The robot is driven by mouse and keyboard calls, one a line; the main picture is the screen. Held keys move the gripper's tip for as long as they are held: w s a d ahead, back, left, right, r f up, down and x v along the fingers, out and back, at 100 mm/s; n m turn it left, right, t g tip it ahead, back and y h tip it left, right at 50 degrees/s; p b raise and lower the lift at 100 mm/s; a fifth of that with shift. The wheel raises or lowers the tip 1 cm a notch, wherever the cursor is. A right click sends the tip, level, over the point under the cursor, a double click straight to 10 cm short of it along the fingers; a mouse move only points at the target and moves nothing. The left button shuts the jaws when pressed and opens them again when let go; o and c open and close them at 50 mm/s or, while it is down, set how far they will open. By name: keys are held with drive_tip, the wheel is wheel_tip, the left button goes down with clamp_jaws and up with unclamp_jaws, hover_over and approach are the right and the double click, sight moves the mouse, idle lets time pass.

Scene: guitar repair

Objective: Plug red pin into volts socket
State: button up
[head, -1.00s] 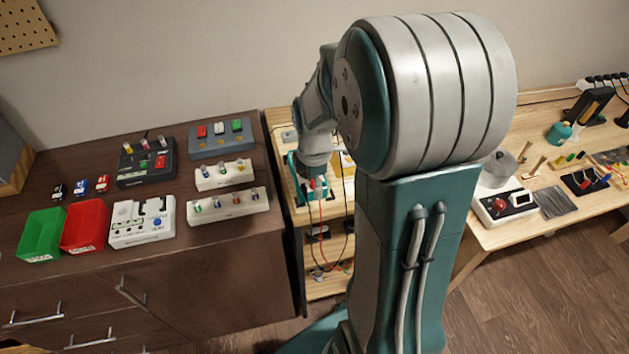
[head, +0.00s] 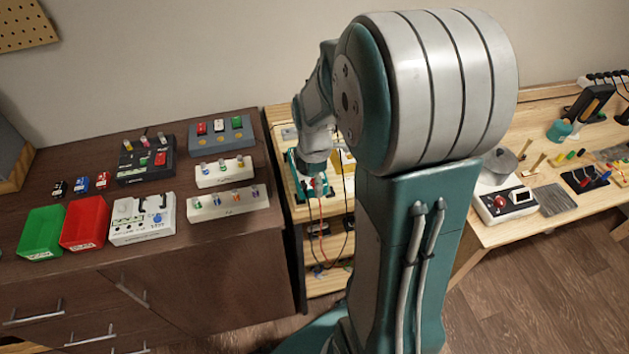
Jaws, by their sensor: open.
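My gripper (head: 309,189) points down over the light wooden bench, between the dark cabinet and my arm's thick column. It is open. A thin red lead (head: 320,211) hangs from just below the gripper over the bench's front edge. A dark lead (head: 348,228) hangs to its right. The red pin itself is hidden or too small to make out. The volts socket cannot be picked out. A yellow item (head: 347,159), partly hidden by my arm, shows right of the gripper.
The dark cabinet (head: 230,245) at left carries a green bin (head: 42,232), a red bin (head: 85,223), a white tester (head: 142,219) and several switch and fuse blocks. The right-hand bench (head: 520,229) holds tools and a device with a red button. My arm blocks the middle.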

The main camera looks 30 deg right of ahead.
drive_tip(key=shift+r, duration=1.3)
drive_tip(key=o, duration=0.4)
drive_tip(key=shift+c, duration=0.2)
wheel_tip(320, 180, up, 7)
idle(0.4)
idle(0.4)
